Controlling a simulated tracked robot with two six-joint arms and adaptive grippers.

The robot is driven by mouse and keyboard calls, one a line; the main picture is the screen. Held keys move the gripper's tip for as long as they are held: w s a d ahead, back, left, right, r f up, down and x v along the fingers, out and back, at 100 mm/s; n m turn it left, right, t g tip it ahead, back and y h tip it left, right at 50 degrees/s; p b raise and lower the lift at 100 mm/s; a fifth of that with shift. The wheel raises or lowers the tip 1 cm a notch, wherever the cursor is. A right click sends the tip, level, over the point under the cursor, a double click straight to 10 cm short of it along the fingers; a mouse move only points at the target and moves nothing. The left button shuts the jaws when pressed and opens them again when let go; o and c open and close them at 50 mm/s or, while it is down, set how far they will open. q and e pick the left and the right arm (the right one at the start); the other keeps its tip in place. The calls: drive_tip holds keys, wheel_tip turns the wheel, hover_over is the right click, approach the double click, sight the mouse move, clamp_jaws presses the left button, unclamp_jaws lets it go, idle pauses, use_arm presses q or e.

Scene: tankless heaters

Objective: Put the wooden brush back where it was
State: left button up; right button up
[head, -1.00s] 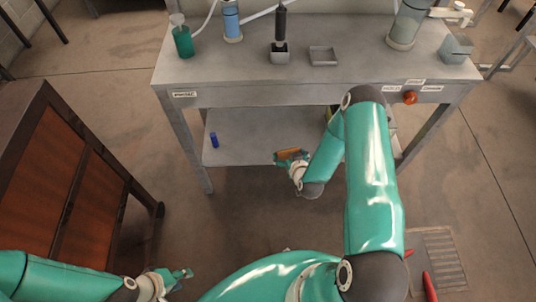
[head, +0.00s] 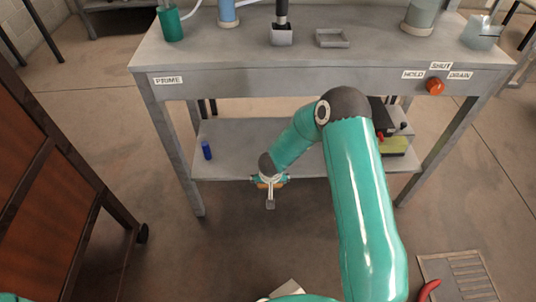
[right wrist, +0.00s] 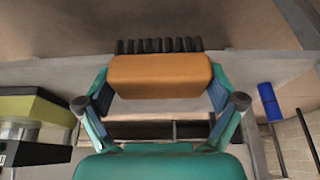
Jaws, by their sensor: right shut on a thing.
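The wooden brush (right wrist: 160,76) is an orange-brown block with a row of dark bristles along its far side, in the right wrist view. My right gripper (right wrist: 160,90) is shut on the block, one finger at each end. In the head view my right gripper (head: 270,181) is at the front edge of the table's lower shelf (head: 240,148), and only a little of the brush shows there. Whether the brush touches the shelf I cannot tell. My left gripper is out of view.
A small blue cylinder (head: 206,149) stands at the shelf's left end. A black and yellow-green item (head: 394,145) is at its right end. The shelf between them looks clear. The tabletop (head: 240,55) overhangs, with an orange knob (head: 435,86) on its front. A wooden cabinet (head: 45,190) stands left.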

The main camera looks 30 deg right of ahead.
drive_tip(key=w+d, duration=0.1)
drive_tip(key=w, duration=0.1)
drive_tip(key=w+d, duration=0.1)
drive_tip(key=w, duration=0.1)
drive_tip(key=w+d+p, duration=0.1)
drive_tip(key=w+d, duration=0.2)
drive_tip(key=w, duration=0.1)
drive_tip(key=w+d, duration=0.2)
drive_tip(key=w+d+b, duration=0.1)
drive_tip(key=w, duration=0.2)
drive_tip(key=shift+d+f, duration=0.15)
drive_tip(key=shift+w+d, duration=0.25)
drive_tip(key=shift+w, duration=0.15)
drive_tip(key=shift+w+d+f, duration=0.1)
drive_tip(key=shift+w+f, duration=0.05)
wheel_tip(320, 180, down, 3)
drive_tip(key=shift+r+b, duration=0.15)
drive_tip(key=shift+b, duration=0.75)
drive_tip(key=shift+f, duration=0.2)
drive_tip(key=shift+c, duration=0.3)
drive_tip(key=o, duration=0.7)
drive_tip(key=shift+o, duration=0.2)
